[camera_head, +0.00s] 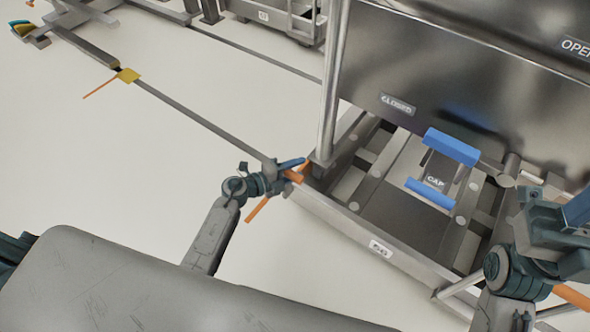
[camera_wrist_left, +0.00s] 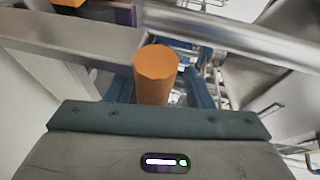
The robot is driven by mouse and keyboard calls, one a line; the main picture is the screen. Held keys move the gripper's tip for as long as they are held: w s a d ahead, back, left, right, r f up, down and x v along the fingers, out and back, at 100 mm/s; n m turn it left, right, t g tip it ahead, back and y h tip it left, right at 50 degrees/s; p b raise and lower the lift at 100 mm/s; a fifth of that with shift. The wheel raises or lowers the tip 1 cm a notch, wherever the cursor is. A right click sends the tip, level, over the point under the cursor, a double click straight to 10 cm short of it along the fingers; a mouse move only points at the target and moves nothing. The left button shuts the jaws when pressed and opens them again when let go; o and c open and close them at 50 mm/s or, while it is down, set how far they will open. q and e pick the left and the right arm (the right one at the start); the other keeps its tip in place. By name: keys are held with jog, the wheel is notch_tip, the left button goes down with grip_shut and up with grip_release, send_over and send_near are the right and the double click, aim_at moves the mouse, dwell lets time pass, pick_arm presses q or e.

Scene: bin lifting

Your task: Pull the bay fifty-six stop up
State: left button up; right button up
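My left gripper (camera_head: 287,170) is at the near left corner of the metal bin frame (camera_head: 335,217), at an orange handle (camera_head: 293,176). In the left wrist view the orange handle (camera_wrist_left: 157,75) stands between the two blue fingers (camera_wrist_left: 158,88), which lie close along both its sides. An orange rod (camera_head: 262,208) slants down beside the gripper. A small white label (camera_head: 380,249) is on the frame's front; its text is too small to read surely. My right gripper (camera_head: 560,222) is at the right edge, partly cut off; its fingers are unclear.
A large steel bin (camera_head: 430,60) with a "CLOSED" plate (camera_head: 397,104) stands over the frame. A blue-barred pedal (camera_head: 450,147) marked "CAP" lies inside it. A long rail (camera_head: 190,117) with a yellow block (camera_head: 128,75) runs up-left.

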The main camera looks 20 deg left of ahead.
pick_arm(q)
jog(key=shift+s, duration=0.1)
jog(key=p+v, duration=0.2)
jog(key=v, duration=0.8)
jog(key=shift+s+a, duration=0.2)
jog(key=shift+a, duration=0.05)
jog(key=shift+r, duration=0.15)
